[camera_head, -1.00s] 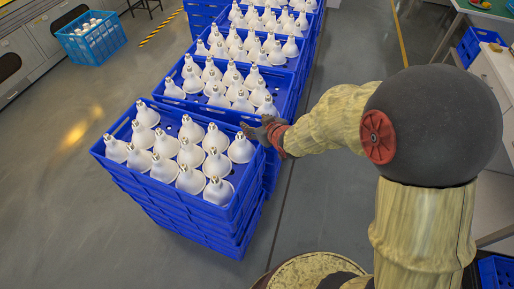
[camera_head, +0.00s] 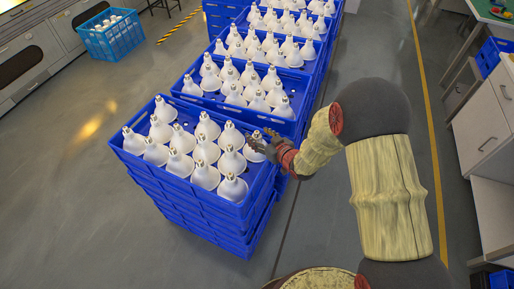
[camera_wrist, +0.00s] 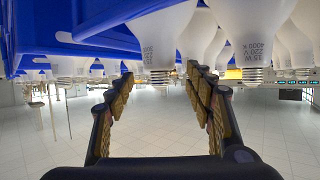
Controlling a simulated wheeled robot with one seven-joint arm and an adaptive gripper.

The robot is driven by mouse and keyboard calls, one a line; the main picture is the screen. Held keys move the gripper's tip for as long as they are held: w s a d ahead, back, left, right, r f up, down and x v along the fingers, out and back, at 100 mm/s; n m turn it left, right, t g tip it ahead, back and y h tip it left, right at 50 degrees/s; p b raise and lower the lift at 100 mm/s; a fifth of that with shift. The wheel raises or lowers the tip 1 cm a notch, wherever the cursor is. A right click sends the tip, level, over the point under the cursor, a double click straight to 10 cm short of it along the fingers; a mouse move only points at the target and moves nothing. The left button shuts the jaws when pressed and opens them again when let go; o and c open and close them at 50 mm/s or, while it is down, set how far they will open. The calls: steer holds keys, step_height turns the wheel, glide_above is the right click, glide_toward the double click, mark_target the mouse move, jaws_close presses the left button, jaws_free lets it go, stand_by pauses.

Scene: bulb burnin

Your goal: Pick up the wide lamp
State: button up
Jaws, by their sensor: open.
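White wide lamps with metal screw caps pointing up stand in rows in the front blue crate (camera_head: 150,172). The lamp (camera_head: 256,153) at its right edge is right by my gripper (camera_head: 257,138), which partly hides it. In the wrist view, which looks upside down, my gripper (camera_wrist: 160,76) is open. A printed white lamp (camera_wrist: 160,35) hangs there with its cap between the fingertips or just beyond them; I cannot tell which. Nothing is gripped. A second printed lamp (camera_wrist: 245,35) shows just right of the right finger.
More stacked blue crates of lamps (camera_head: 240,88) run back behind the front one. A light blue crate (camera_head: 113,38) with white items stands at the far left. White cabinets (camera_head: 486,120) stand at right. The grey floor (camera_head: 90,200) is clear at front left.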

steer(key=shift+x, duration=1.15)
steer(key=shift+c, duration=0.3)
jaws_close()
